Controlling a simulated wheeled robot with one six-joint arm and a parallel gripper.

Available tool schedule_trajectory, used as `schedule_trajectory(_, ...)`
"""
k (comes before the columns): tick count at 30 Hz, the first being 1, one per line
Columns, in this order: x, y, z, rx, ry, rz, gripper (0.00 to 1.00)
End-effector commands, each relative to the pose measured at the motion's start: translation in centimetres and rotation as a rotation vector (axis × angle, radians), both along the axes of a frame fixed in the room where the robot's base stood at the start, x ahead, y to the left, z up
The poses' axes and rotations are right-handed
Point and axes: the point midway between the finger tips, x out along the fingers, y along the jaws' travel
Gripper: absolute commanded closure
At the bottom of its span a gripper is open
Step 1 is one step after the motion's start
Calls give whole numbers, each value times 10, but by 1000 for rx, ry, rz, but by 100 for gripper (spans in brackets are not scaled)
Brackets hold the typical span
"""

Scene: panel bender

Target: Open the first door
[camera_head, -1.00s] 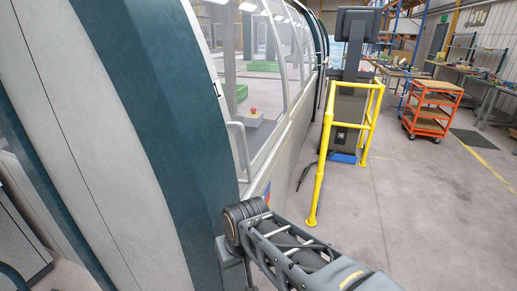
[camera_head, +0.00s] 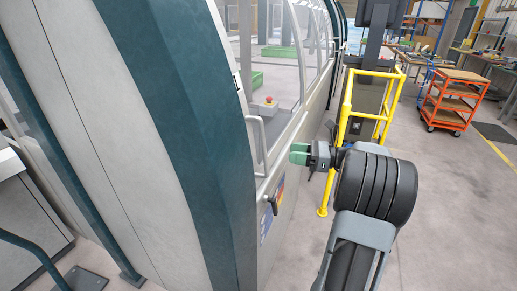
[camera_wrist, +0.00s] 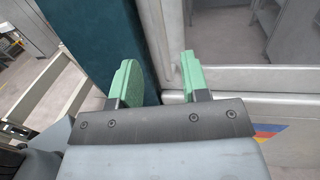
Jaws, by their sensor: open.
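The first door (camera_head: 283,143) is a light grey framed door with a large clear window, in the side of the machine, and it looks shut. Its pale bar handle (camera_head: 261,147) stands upright near the door's left edge, beside the dark teal pillar. My gripper (camera_head: 299,153) has green fingertips, points left toward the door, and appears to the right of the handle. In the wrist view the two green fingers (camera_wrist: 160,80) are apart, with the teal pillar and the door frame (camera_wrist: 240,77) beyond them. I cannot tell whether the handle is between them.
A black lever (camera_head: 271,202) sticks out below the handle, near a coloured label. A yellow guard rail (camera_head: 347,110) surrounds a dark console post to the right. An orange trolley (camera_head: 452,102) stands farther right. The grey floor at the right is mostly clear.

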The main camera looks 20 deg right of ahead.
Motion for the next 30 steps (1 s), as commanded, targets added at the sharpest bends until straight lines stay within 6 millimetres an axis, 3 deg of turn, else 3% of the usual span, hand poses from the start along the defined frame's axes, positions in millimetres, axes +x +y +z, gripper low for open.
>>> schedule_trajectory(6, 26, 37, 1, -1, 1, 6, 58)
schedule_trajectory(15, 55, 77, 1, -2, 2, 4, 58)
schedule_trajectory(21, 65, 91, 0, -4, 1, 4, 58)
schedule_trajectory(30, 69, 95, 0, -4, 1, 2, 58)
